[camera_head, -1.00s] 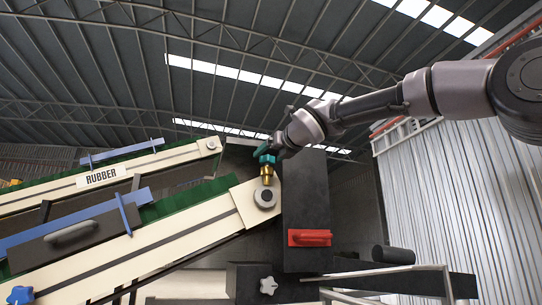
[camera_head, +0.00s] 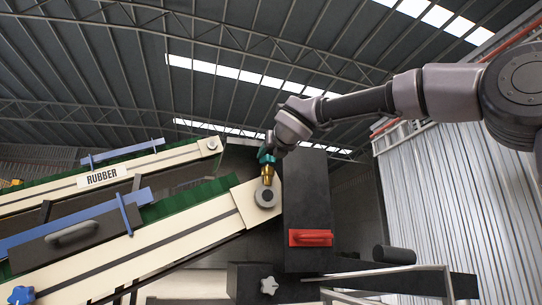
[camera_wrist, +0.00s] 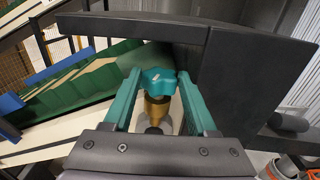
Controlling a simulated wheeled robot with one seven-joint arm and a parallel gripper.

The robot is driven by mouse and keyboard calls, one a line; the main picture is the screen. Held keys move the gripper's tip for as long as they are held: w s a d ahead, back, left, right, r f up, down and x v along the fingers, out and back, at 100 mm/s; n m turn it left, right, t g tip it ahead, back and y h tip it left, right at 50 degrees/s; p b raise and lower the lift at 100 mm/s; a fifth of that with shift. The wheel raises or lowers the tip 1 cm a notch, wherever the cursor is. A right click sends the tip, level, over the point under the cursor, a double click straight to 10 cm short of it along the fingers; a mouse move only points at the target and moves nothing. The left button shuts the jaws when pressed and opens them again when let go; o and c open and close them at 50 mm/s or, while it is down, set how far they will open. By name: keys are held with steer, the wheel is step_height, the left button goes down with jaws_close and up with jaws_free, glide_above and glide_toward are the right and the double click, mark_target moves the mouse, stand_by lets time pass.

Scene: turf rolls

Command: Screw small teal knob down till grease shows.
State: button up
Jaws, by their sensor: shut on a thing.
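The small teal knob (camera_wrist: 158,78) sits on top of a brass cup (camera_wrist: 157,108) in the wrist view, with a small pale mark on its top. My gripper (camera_wrist: 160,84) is shut on the knob, its teal fingers on either side. In the head view my gripper (camera_head: 267,158) is over the brass cup (camera_head: 267,175), which stands upright at the grey roller bearing (camera_head: 266,196) on the conveyor's end. The knob cannot be told apart from the teal fingers there. I see no grease in either view.
A black housing (camera_head: 306,190) with a red handle (camera_head: 310,238) stands close on the right. A green conveyor belt (camera_head: 200,200) runs off left. A black cylinder (camera_head: 395,255) is at lower right.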

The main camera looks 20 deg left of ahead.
steer(key=shift+s+a+m+t+h, duration=0.1)
steer(key=shift+a+m+t+h, duration=0.3)
steer(key=shift+m+h, duration=1.4)
steer(key=shift+s+a+m+t+h, duration=0.1)
steer(key=shift+a+m+t+h, duration=0.3)
steer(key=shift+m+h, duration=1.4)
steer(key=shift+s+a+m+t+h, duration=0.1)
steer(key=shift+a+m+t+h, duration=0.45)
steer(key=shift+h, duration=2.35)
steer(key=shift+w+d+m+g+h, duration=0.1)
steer(key=shift+d+m+g+h, duration=0.15)
steer(key=shift+m+h, duration=0.25)
steer(key=o, duration=1.4)
steer(key=shift+c, duration=0.2)
steer(key=shift+d+r+n+y, duration=0.1)
steer(key=shift+d+n+y, duration=0.1)
steer(key=shift+n+y, duration=0.1)
